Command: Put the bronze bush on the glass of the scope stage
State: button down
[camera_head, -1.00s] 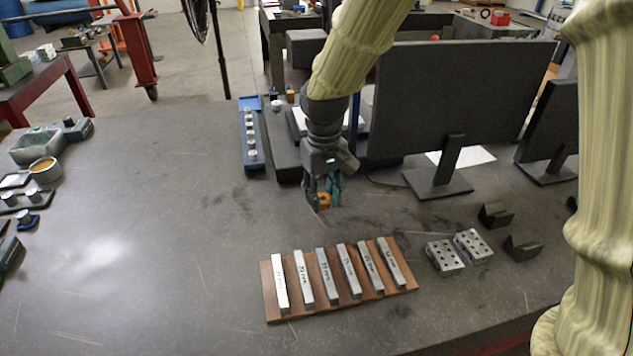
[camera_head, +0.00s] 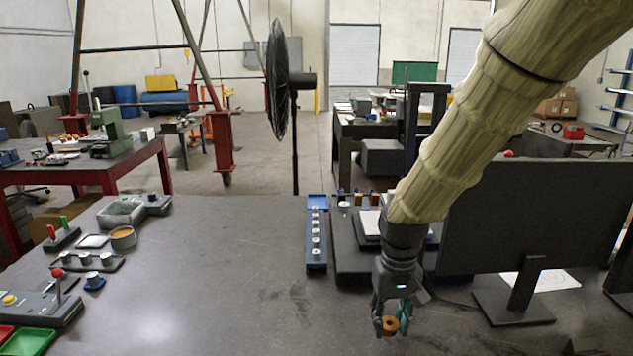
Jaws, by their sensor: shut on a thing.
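My gripper (camera_head: 390,324) is shut on the bronze bush (camera_head: 390,325), a small orange-brown ring held between its teal-tipped fingers. It hangs at the lower right of the head view, in front of a dark block-like unit. The bush seems to be above the bench top, but its height is hard to judge. A dark unit with a pale flat panel (camera_head: 370,222) stands behind my gripper, partly hidden by my arm. I cannot tell whether it is the scope stage, and no glass is clearly visible.
A blue rail (camera_head: 316,240) with several small metal pieces lies left of the dark unit. A large monitor (camera_head: 540,215) stands to the right. The middle of the bench (camera_head: 215,270) is clear.

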aim_at(386, 314)
jog(key=w+f+m, duration=0.1)
jog(key=w, duration=0.2)
jog(key=w+d+f+m, duration=0.1)
jog(key=w, duration=0.2)
jog(key=w+d+f+m, duration=0.1)
jog(key=w+f+m, duration=0.1)
jog(key=w, duration=0.1)
jog(key=shift+w+d, duration=0.1)
jog(key=shift+w, duration=0.2)
dwell(0.4)
